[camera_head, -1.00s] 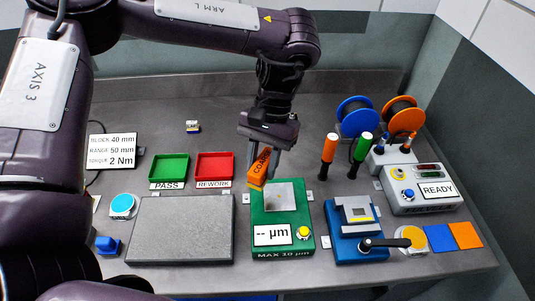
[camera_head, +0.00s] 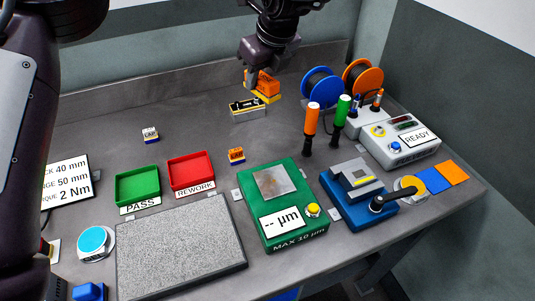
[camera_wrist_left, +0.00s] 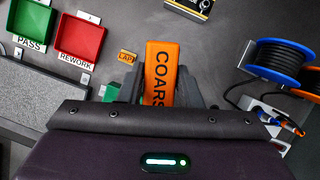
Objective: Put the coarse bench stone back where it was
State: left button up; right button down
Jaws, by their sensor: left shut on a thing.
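The coarse bench stone (camera_head: 265,84) is an orange block with dark lettering. My left gripper (camera_head: 259,80) is shut on it at the back middle of the bench. In the left wrist view the stone (camera_wrist_left: 161,72) shows its "COARS" lettering between the two fingers (camera_wrist_left: 160,92). A black-topped block with yellow marks (camera_head: 247,108) lies just in front of the stone in the head view. I cannot tell whether the held stone touches the bench. My right gripper is not in view.
Small blocks marked LAP, one orange (camera_head: 236,155) and one white (camera_head: 150,134), sit on the bench. Blue (camera_head: 321,88) and orange (camera_head: 362,77) reels stand right of the stone. Green gauge (camera_head: 297,239), red tray (camera_head: 191,174) and green tray (camera_head: 137,187) lie nearer. The back left is clear.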

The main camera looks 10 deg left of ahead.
pick_arm(q)
jog(key=m, duration=0.1)
jog(key=w+r+m, duration=0.1)
jog(key=shift+w+d+m+t+h, duration=0.15)
jog(key=shift+d+m+t+h, duration=0.15)
jog(key=shift+d+t+h, duration=0.1)
jog(key=shift+m, duration=0.4)
notch_tip(320, 180, down, 14)
jog(key=shift+w+d+f+b, duration=0.1)
jog(key=shift+w+f+b, duration=0.05)
jog(key=shift+b, duration=0.85)
jog(key=shift+f, duration=0.8)
notch_tip(320, 180, down, 3)
jog(key=shift+f+p, duration=0.2)
jog(key=shift+p, duration=0.3)
jog(key=shift+f, duration=0.15)
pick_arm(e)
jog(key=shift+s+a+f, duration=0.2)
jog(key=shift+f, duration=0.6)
pick_arm(q)
jog(key=shift+f, duration=0.1)
jog(key=o, duration=1.1)
